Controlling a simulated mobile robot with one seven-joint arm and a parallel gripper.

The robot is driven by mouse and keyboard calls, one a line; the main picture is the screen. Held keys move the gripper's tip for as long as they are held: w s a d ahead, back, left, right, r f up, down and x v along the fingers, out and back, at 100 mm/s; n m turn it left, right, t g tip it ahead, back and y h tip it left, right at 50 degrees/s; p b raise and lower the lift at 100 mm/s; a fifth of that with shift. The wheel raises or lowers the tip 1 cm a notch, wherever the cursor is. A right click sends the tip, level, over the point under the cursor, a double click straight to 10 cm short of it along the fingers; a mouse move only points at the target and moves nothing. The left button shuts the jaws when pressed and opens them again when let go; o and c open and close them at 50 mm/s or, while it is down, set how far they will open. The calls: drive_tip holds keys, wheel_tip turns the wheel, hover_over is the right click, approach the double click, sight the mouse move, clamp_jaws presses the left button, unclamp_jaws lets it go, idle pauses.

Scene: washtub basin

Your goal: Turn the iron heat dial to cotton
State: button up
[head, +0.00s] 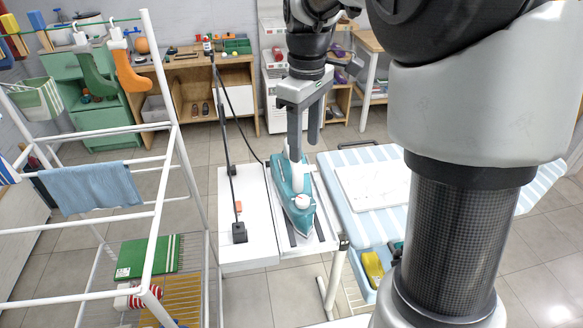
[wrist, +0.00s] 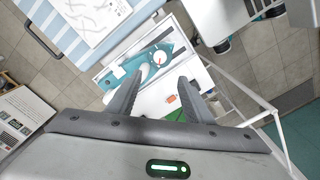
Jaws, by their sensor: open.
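The teal and white iron (head: 283,187) lies on the iron rest at the end of the ironing board. Its round white dial (head: 302,201) faces up and carries a small red mark. The dial also shows in the wrist view (wrist: 159,58), on the teal iron body (wrist: 128,72); dial lettering is too small to read. My gripper (head: 304,147) is open and empty, pointing down above the iron's far part, behind the dial in the head view. In the wrist view, my fingers (wrist: 160,80) are spread apart, with the dial beyond their tips. Contact with the iron cannot be told.
A white panel (head: 236,250) with a cord post and an orange switch (head: 239,206) is left of the iron. The striped ironing board (head: 345,213) with a white cloth (head: 372,187) is right. A white drying rack (head: 160,190) stands left.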

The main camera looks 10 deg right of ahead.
sight(303, 199)
wheel_tip(303, 199, down, 16)
drive_tip(key=shift+f+b, duration=0.1)
drive_tip(key=shift+b, duration=0.85)
drive_tip(key=c, duration=1.1)
drive_tip(key=shift+o, duration=0.2)
